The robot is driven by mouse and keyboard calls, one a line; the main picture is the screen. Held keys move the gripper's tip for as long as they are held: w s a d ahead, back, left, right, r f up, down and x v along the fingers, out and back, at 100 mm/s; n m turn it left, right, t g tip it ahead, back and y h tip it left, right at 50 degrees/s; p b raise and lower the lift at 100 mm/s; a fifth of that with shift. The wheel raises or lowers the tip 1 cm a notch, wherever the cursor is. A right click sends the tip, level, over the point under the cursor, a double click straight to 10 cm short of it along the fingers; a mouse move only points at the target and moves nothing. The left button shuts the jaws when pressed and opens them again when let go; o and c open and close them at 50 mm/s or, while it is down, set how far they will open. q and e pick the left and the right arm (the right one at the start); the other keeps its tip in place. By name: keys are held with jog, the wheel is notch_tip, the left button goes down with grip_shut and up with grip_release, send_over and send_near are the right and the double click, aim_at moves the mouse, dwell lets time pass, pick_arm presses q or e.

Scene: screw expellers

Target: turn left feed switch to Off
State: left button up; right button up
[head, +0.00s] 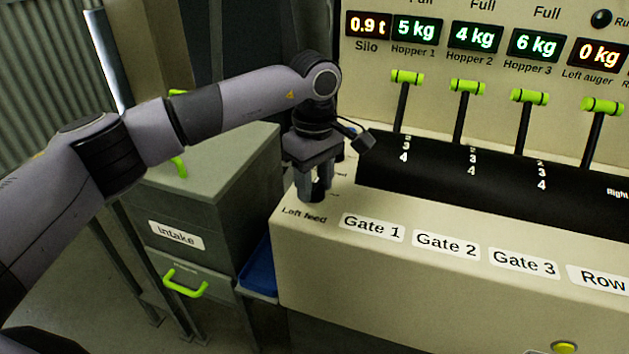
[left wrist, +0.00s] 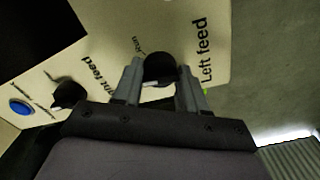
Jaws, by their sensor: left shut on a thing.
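The left feed switch is a black round knob (left wrist: 159,69) with a white pointer mark, on the cream panel by the "Left feed" label (head: 304,214). My left gripper (head: 317,196) points down at the left end of the console. In the left wrist view, its two fingers (left wrist: 160,80) stand on either side of the knob and are shut on it. The fingers hide most of the knob in the head view. The pointer's exact setting cannot be told. My right gripper is not in view.
A second black knob (left wrist: 68,95), for the right feed, and a blue button (left wrist: 20,107) are close by. Green-handled gate levers (head: 407,77) rise from the console to the right. A grey intake cabinet (head: 228,165) stands at the left.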

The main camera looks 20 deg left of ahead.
aim_at(314, 183)
pick_arm(q)
jog(key=shift+n, duration=0.7)
jog(key=o, duration=1.1)
jog(key=shift+c, duration=0.2)
notch_tip(314, 183, up, 7)
jog(key=shift+r, duration=0.1)
